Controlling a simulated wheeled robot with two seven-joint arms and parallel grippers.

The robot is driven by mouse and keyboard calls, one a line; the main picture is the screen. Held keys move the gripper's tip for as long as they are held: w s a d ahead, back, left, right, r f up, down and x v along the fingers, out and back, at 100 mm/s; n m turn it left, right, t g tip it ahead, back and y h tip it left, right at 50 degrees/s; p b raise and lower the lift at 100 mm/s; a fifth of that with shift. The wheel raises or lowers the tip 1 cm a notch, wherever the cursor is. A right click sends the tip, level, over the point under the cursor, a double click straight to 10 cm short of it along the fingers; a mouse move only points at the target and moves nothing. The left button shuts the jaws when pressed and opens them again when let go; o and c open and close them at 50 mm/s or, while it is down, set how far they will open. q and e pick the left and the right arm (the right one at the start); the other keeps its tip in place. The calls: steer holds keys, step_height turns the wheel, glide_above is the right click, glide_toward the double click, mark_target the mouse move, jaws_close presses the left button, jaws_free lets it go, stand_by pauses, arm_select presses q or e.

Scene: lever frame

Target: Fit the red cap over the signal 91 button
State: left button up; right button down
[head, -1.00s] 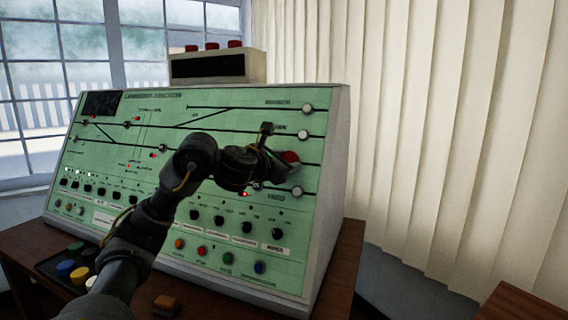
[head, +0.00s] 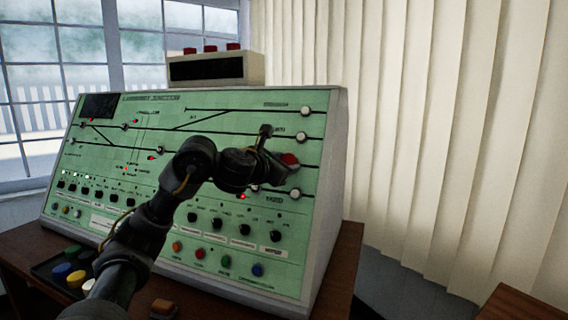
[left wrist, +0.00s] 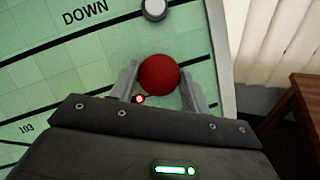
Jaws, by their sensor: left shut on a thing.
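The red cap (head: 289,159) is between the fingers of my left gripper (head: 280,160), at the right part of the green signal panel (head: 230,130). In the left wrist view the cap (left wrist: 159,75) is round and red, and my left gripper's fingers (left wrist: 160,90) are shut on its sides. The cap is in front of the panel face. It hides what is behind it, so I cannot tell whether it touches a button. I cannot read a 91 label. My right gripper is not in view.
White round buttons (head: 302,135) line the panel's right side. A tray with coloured caps (head: 76,278) lies at the lower left on the wooden desk (head: 335,265). A box with red tops (head: 210,68) stands on the panel. Pale curtains (head: 420,130) hang at the right.

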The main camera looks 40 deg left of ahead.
arm_select(q)
steer(key=shift+r, duration=0.1)
steer(key=o, duration=1.5)
